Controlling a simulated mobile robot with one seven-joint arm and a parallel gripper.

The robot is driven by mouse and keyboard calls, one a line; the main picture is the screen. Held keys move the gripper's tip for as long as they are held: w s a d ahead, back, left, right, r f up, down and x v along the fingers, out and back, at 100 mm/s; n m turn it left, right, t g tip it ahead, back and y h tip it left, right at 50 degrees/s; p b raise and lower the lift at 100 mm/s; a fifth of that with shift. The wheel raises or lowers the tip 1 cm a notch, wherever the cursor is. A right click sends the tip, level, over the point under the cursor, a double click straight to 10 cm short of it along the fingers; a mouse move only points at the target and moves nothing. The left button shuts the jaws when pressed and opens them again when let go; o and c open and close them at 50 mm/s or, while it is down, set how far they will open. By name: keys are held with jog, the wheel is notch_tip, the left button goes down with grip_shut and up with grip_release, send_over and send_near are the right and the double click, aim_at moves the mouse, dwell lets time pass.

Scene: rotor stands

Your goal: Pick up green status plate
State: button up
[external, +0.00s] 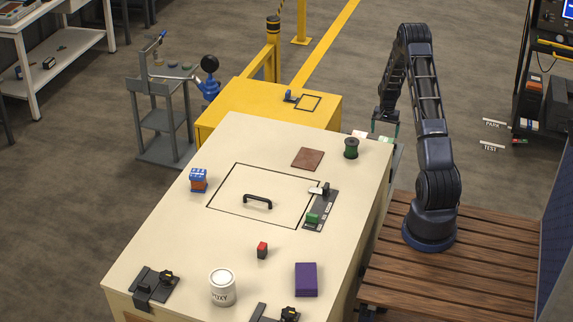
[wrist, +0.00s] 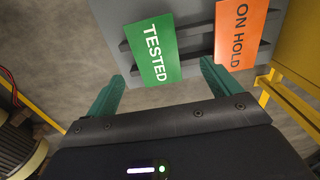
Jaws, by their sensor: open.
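The green status plate (wrist: 152,50), lettered TESTED, leans in a grey slotted rack (wrist: 196,32) in the wrist view. An orange ON HOLD plate (wrist: 240,28) stands to its right. My gripper (wrist: 162,72) is open, with its teal fingers on either side of the green plate's lower end, apart from it. I cannot tell how far the plate is from the fingers in depth. In the external view my gripper (external: 386,124) hangs beyond the cream bench's far right corner.
The cream bench (external: 160,230) holds a dark green spool (external: 351,148), a brown square (external: 307,159), a white can (external: 222,287) and a purple block (external: 306,279). A yellow cabinet (external: 235,103) stands behind the bench. In the wrist view, yellow structure (wrist: 300,50) stands at right.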

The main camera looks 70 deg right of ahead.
aim_at(385, 139)
jog(key=f, duration=0.4)
jog(key=shift+s+f, duration=0.3)
jog(key=shift+f, duration=0.1)
jog(key=shift+c, duration=0.4)
jog(key=c, duration=1)
